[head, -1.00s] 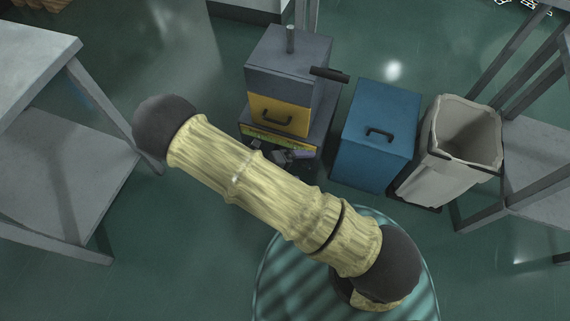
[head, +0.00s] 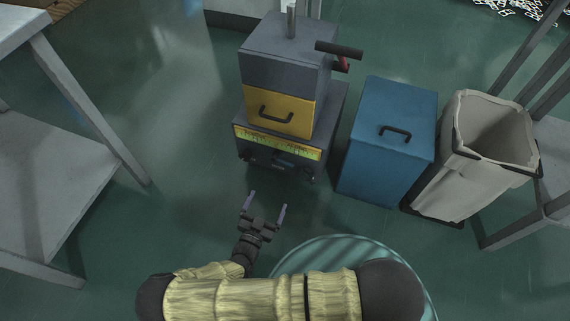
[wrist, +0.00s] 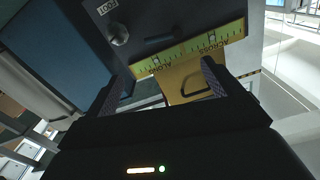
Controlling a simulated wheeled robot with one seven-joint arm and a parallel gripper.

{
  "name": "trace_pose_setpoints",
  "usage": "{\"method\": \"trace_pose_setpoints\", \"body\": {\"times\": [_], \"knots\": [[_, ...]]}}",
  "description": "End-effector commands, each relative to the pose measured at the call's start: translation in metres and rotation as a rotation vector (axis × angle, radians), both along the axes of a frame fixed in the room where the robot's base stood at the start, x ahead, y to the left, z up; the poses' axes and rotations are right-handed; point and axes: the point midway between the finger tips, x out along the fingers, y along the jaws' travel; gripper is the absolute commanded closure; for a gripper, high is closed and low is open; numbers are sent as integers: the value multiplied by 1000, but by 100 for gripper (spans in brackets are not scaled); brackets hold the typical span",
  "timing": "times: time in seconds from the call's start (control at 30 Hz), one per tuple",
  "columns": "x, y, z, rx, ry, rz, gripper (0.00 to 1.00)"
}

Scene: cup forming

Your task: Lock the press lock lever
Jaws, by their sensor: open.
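The press (head: 285,65) stands upright on the floor, with a grey top, a yellow front drawer and a yellow-green gauge strip. A black lever handle (head: 338,49) sticks out at its upper right, with a small red part (head: 342,64) just below it; I cannot tell which is the lock lever. My gripper (head: 267,203) is open and empty, in front of and below the press, apart from it. In the wrist view my fingers (wrist: 160,76) are spread towards the press's gauge strip (wrist: 190,48) and yellow drawer (wrist: 190,82), upside down. The levers do not show clearly there.
A blue box (head: 385,140) with a black handle stands right of the press, with a grey bin (head: 490,150) beyond it. A grey table (head: 60,190) is at the left. The floor between table and press is clear.

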Motion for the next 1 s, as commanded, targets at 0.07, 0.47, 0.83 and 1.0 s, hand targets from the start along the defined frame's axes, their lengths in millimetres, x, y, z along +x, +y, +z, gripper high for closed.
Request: {"method": "trace_pose_setpoints", "body": {"times": [0.07, 0.47, 0.83, 1.0], "knots": [[0, 0, 0, 1, 1, -2, 9], [35, -14, -3, 3, -2, -6, 9], [97, -37, -4, 4, 0, -7, 9], [125, -47, -4, 4, 0, -7, 9]]}}
